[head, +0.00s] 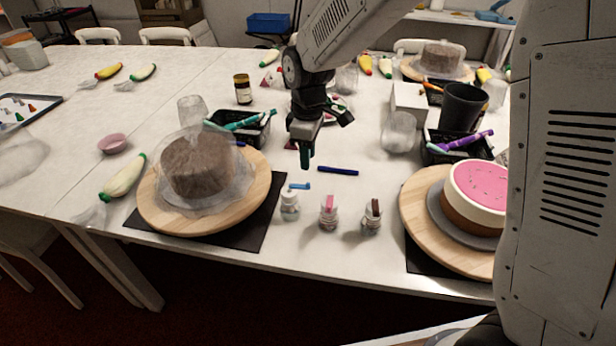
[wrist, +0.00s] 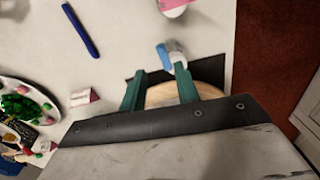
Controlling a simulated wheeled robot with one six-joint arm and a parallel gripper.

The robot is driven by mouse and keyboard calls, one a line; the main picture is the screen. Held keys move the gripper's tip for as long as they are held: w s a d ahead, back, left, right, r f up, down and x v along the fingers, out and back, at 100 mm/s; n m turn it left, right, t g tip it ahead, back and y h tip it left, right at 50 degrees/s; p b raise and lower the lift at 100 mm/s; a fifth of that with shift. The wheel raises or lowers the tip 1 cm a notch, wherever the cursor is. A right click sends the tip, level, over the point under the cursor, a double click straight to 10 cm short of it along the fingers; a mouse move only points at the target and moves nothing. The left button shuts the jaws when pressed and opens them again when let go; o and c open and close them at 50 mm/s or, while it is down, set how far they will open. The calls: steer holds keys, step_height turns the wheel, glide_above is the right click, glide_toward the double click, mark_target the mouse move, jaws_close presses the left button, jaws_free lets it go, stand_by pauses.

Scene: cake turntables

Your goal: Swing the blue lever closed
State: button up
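The blue lever (head: 299,186) sits on top of a small clear and white jar (head: 289,206) near the front edge of the table. It sticks out to the right of the jar top, lying about flat. In the wrist view the blue lever (wrist: 163,57) shows beside the white jar top (wrist: 177,50), just past the fingertips. My gripper (head: 306,156) hangs above and behind the jar in the head view, apart from it. In the wrist view my gripper (wrist: 160,80) has its two green fingers spread with nothing held between them.
Two similar jars, one pink-topped (head: 328,212) and one brown-topped (head: 371,216), stand to the right. A wooden turntable (head: 158,219) with a wrapped brown cake is at left, another (head: 425,232) with a pink cake at right. A blue marker (head: 338,171) lies behind the jars.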

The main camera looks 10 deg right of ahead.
mark_target(300, 185)
step_height(300, 185, down, 7)
steer(key=shift+s+f, duration=0.1)
steer(key=shift+f, duration=0.1)
stand_by(0.3)
jaws_close()
